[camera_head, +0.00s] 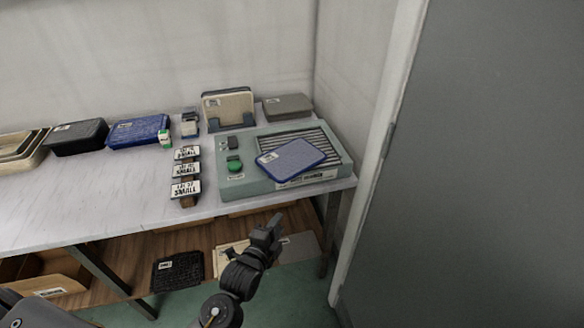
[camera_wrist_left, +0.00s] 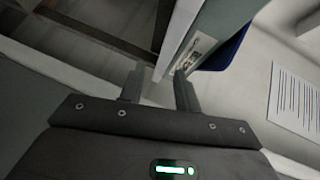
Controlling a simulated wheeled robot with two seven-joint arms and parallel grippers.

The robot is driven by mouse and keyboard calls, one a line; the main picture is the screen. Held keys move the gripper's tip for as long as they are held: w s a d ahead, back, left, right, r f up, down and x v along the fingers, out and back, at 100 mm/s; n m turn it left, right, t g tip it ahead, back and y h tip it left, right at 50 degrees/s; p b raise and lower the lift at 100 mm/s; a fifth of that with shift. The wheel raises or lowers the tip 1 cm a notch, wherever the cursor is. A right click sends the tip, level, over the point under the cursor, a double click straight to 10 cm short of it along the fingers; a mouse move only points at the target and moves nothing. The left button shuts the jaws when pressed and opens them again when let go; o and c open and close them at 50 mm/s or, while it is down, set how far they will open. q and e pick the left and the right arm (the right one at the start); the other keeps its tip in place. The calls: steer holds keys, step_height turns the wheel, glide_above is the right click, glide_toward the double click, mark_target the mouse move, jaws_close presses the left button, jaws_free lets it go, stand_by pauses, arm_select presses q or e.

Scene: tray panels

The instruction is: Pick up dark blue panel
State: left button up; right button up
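A dark blue panel (camera_head: 291,158) with a small white label lies tilted across the right part of a grey-green tray (camera_head: 232,187), partly over its slatted section. Its blue edge also shows in the left wrist view (camera_wrist_left: 228,52), beyond the tray wall. A second blue, case-like piece (camera_head: 138,131) lies further left on the table. My left gripper (camera_head: 272,226) is in front of the table's front edge, below and apart from the panel. In the left wrist view its two fingers (camera_wrist_left: 160,80) are spread with nothing between them. My right gripper is not in view.
Labelled blocks (camera_head: 186,170) stand left of the tray. A beige panel in a stand (camera_head: 228,108) and a grey box (camera_head: 287,107) are behind. A grey door (camera_head: 470,170) is at right.

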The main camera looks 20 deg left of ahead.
arm_select(q)
steer(key=m+t, duration=0.2)
glide_toward(293, 178)
steer(key=shift+w+d+f+p, duration=0.1)
steer(key=shift+w+d, duration=0.05)
steer(key=shift+w, duration=1.35)
steer(key=shift+w+d+f+p, duration=0.1)
steer(key=shift+w, duration=1.4)
steer(key=shift+w+d+f+p, duration=0.1)
steer(key=shift+w+d, duration=0.05)
steer(key=shift+w, duration=1.35)
jaws_close()
